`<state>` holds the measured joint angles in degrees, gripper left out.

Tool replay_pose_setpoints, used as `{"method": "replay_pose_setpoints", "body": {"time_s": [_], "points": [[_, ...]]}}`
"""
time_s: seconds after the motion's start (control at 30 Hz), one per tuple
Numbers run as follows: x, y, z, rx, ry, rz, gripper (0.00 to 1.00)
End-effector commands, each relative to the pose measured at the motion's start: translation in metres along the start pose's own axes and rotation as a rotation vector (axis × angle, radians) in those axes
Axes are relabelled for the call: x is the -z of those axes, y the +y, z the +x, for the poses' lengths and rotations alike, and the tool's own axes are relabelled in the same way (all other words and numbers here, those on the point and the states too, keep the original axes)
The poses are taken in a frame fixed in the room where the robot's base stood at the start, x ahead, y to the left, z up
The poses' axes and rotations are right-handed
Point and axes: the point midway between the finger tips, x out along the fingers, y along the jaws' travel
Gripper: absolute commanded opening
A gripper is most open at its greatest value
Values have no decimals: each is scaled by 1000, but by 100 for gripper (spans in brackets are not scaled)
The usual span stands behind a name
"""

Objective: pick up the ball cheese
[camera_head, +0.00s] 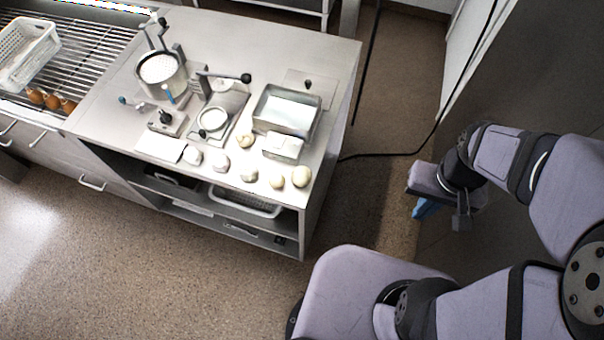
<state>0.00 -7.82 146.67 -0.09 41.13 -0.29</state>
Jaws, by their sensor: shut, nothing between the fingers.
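Several pale, rounded pieces that look like ball cheeses lie along the counter's front edge. The rightmost ball cheese (301,176) is the largest and yellowish; a smaller yellowish one (277,181) lies just left of it. Another pale piece (249,174) and two whiter pieces (221,163) continue the row leftward. One more yellowish ball (245,140) lies farther back. I cannot tell which one the task means. My gripper (425,208), with blue fingers, is shut and empty. It is over the floor side, well right of the counter and apart from every piece.
The steel counter (335,60) holds a metal tray (288,110), a small box (283,147), a scale-like device (213,119) and a pot with a press (160,75). A white perforated basket (28,50) and brown round items (52,101) stand on the left rack. Cables hang behind the counter's right end.

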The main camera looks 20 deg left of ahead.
Motion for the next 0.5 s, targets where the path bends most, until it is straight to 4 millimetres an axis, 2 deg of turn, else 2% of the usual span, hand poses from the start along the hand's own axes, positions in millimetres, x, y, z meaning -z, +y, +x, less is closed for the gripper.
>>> {"method": "replay_pose_setpoints", "body": {"time_s": [0.47, 0.5], "points": [[0, 0, 0, 0, 0, 0, 0], [0, 0, 0, 0, 0, 0, 2]]}}
